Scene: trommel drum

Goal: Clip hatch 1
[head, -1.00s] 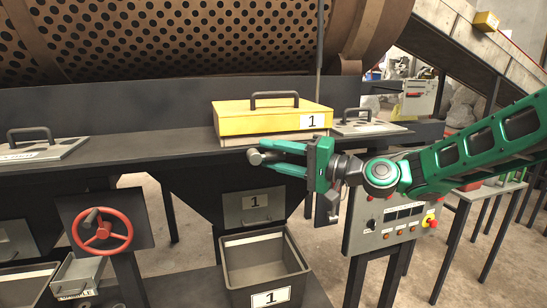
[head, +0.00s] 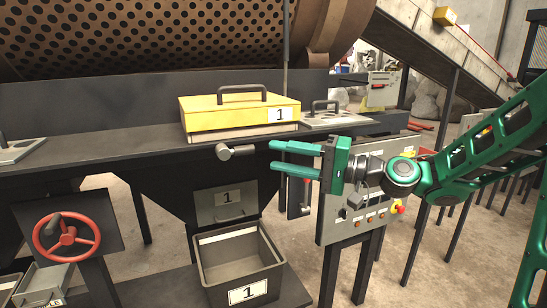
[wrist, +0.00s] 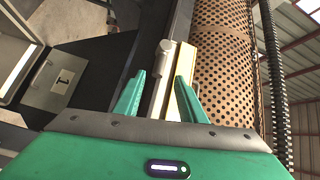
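Hatch 1 is a yellow lid (head: 240,117) with a dark handle and a "1" label, lying shut-looking on the table edge. A grey clip lever (head: 237,152) with a rounded end sticks out just below its front edge. Whether it is latched, I cannot tell. My gripper (head: 272,157) is open and empty, its green fingertips a short way right of the lever, apart from it. In the wrist view the lever (wrist: 164,56) and the yellow lid's edge (wrist: 188,66) show beyond and between the open fingers (wrist: 159,76).
Below stand a chute door (head: 227,202) marked 1 and a grey bin (head: 241,265) marked 1. A red handwheel (head: 66,238) is at left. A control panel (head: 352,205) stands behind my gripper. The perforated drum (head: 150,35) is above.

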